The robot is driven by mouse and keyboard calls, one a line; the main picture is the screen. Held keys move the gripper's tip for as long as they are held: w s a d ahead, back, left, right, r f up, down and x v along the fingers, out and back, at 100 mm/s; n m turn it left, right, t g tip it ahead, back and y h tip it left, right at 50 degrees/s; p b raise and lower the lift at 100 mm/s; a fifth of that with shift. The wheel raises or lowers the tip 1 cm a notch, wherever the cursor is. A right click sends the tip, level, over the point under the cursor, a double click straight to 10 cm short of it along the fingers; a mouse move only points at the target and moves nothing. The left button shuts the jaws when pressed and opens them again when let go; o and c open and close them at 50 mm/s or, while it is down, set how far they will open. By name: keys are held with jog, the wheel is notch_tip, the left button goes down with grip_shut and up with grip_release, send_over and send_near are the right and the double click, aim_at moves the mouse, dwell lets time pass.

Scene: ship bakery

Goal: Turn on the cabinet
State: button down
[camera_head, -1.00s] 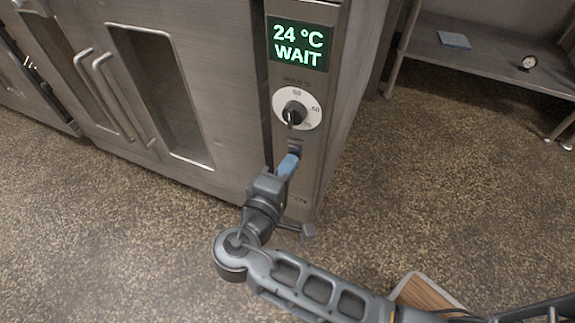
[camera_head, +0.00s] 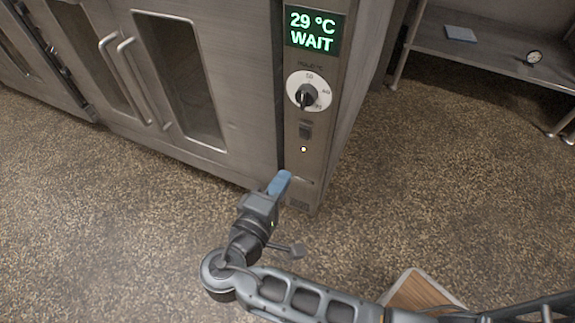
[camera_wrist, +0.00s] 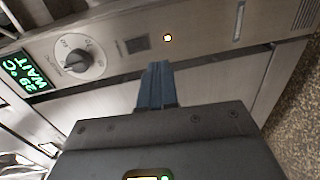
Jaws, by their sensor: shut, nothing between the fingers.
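The cabinet (camera_head: 235,160) is a stainless steel unit with a control panel on its right. Its lit green display (camera_head: 313,32) reads 29 °C WAIT. Below are a dial (camera_head: 308,93), a dark rocker switch (camera_head: 305,130) and a small glowing indicator light (camera_head: 303,149). The wrist view also shows the switch (camera_wrist: 136,46), the light (camera_wrist: 167,38) and the dial (camera_wrist: 76,61). My gripper (camera_head: 283,178), with blue fingers, is shut and empty. It is below the switch in the head view, apparently clear of the panel. The blue fingers (camera_wrist: 156,72) also show in the wrist view.
Two cabinet doors with long handles (camera_head: 130,80) stand left of the panel. A metal shelf (camera_head: 490,55) at the upper right bears a blue pad (camera_head: 461,34) and a small gauge (camera_head: 534,57). Speckled floor is open in front of the cabinet.

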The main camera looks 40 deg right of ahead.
jog(key=a, duration=0.1)
jog(key=s+a, duration=0.1)
jog(key=a, duration=0.2)
jog(key=shift+s+a+f+p, duration=0.1)
jog(key=shift+s+f+p, duration=0.2)
jog(key=shift+s, duration=0.1)
